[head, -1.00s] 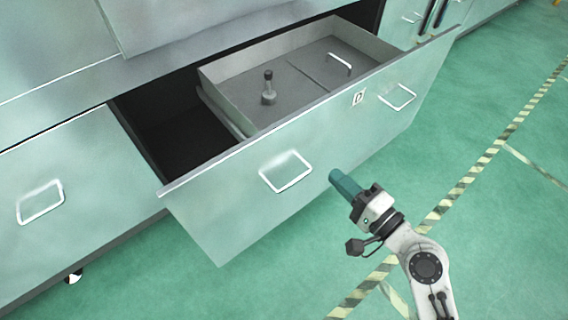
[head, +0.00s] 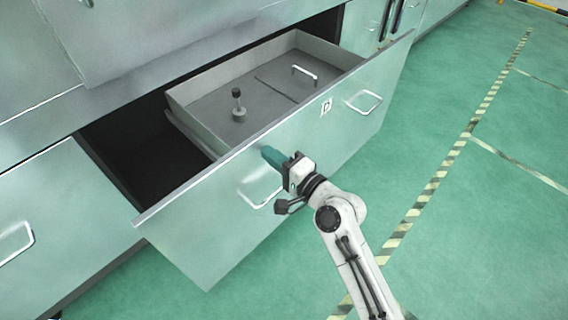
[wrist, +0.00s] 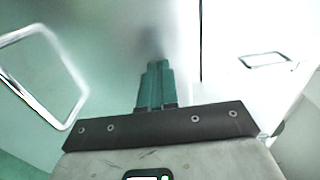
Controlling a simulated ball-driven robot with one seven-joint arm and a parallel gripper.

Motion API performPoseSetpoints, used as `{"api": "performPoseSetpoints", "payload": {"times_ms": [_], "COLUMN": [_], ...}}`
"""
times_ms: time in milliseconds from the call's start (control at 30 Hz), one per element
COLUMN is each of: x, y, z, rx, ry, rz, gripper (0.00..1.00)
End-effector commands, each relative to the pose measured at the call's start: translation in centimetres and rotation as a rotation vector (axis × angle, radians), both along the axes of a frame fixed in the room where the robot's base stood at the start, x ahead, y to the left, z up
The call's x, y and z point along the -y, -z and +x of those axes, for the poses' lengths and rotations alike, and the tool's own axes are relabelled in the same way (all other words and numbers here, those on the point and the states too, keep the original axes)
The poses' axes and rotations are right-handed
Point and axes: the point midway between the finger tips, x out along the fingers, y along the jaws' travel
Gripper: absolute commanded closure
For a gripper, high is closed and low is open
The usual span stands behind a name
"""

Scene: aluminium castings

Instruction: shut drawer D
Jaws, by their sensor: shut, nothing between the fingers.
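Drawer D (head: 300,155) is a pale green drawer pulled well out of the cabinet, with a "D" label and two wire handles on its front. Inside it are a grey tray (head: 190,98) and a small dark-topped upright piece (head: 238,104). My gripper (head: 268,152) has green fingers, shut and empty, at the drawer front just above the left handle (head: 262,195). In the wrist view, the shut fingers (wrist: 155,70) point at the pale front, with a wire handle (wrist: 45,75) to their left. I cannot tell whether the tips touch it.
Another closed front with a wire handle (head: 15,243) is at the left. The cabinet (head: 200,50) runs along the back. Green floor (head: 480,220) with striped tape (head: 440,175) is open to the right.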

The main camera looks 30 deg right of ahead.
Motion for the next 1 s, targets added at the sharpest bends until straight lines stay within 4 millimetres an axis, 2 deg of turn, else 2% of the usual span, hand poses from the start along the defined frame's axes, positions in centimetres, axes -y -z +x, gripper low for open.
{"api": "performPoseSetpoints", "payload": {"times_ms": [633,767,1000], "x": [-0.4,-0.8,-2.2], "y": [-0.1,-0.1,-0.1], "z": [1.1,2.2,5.9], "rx": [0.001,0.001,0.002], "ry": [-0.001,-0.001,-0.002], "rz": [0.000,-0.001,0.001], "gripper": [1.00,1.00,1.00]}}
